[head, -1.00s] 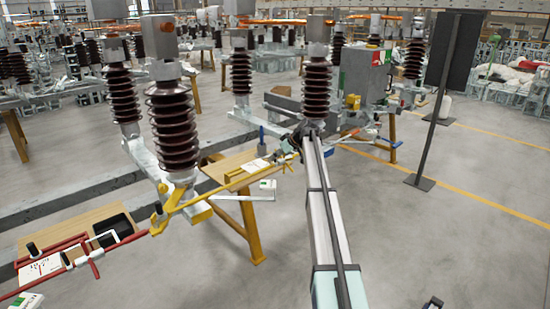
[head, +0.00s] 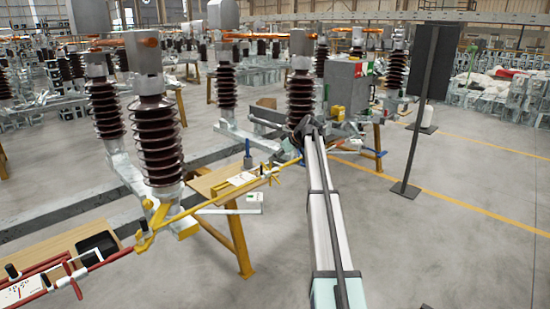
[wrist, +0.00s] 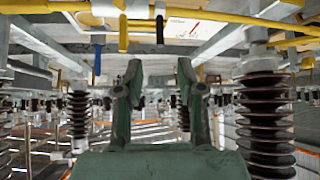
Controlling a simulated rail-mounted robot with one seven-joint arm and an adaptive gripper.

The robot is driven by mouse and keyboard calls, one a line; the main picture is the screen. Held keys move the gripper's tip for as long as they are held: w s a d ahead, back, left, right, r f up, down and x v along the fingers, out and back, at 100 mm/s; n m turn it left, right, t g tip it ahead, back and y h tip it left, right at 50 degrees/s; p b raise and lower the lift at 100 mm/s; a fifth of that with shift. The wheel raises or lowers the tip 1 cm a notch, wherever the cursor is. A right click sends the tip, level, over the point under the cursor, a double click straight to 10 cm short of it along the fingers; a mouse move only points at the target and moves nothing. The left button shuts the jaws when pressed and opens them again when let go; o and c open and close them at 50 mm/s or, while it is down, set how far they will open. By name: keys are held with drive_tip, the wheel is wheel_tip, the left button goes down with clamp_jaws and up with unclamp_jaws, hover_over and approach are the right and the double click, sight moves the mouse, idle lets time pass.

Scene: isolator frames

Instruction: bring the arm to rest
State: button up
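My arm (head: 325,210) reaches forward from the bottom of the head view, long and nearly straight. My gripper (head: 308,124) is at its far end, small and dark, in front of the base of a brown ribbed insulator (head: 300,95). In the wrist view my gripper (wrist: 158,80) has its two green-grey fingers apart, with nothing between them. In that view the insulators hang below the frame, so the picture looks inverted.
A wooden bench with yellow legs (head: 238,245) and a yellow-red rod (head: 205,206) stand left of my arm. A larger insulator (head: 158,145) is beyond them. A black panel (head: 431,60) on a stand is at right.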

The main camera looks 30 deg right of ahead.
drive_tip(key=s+a+f+m+g+h, duration=0.1)
drive_tip(key=s+a+f+m+g, duration=0.15)
drive_tip(key=s+a+f, duration=0.65)
drive_tip(key=s+a+f+m+g+h+p, duration=0.1)
drive_tip(key=s+a+f+m+g, duration=0.15)
drive_tip(key=s+f, duration=1.25)
drive_tip(key=s+a+f+m+g+h, duration=0.1)
drive_tip(key=s+a+f+m, duration=0.45)
drive_tip(key=f, duration=1.25)
drive_tip(key=s+a+f+n+g, duration=0.1)
drive_tip(key=s+a+f, duration=0.3)
drive_tip(key=s, duration=1.1)
drive_tip(key=s+a+f+n+g+h+p, duration=0.1)
drive_tip(key=s+a+f+g, duration=0.3)
drive_tip(key=s, duration=1.2)
drive_tip(key=s+a+f+n+g+p, duration=0.1)
drive_tip(key=s+a+f, duration=0.5)
drive_tip(key=s, duration=0.9)
drive_tip(key=shift+s+a+f+n+g+h, duration=0.3)
drive_tip(key=shift+a+n+g, duration=0.25)
drive_tip(key=shift+a+g, duration=0.4)
drive_tip(key=shift+w+d, duration=0.1)
drive_tip(key=shift+d, duration=0.05)
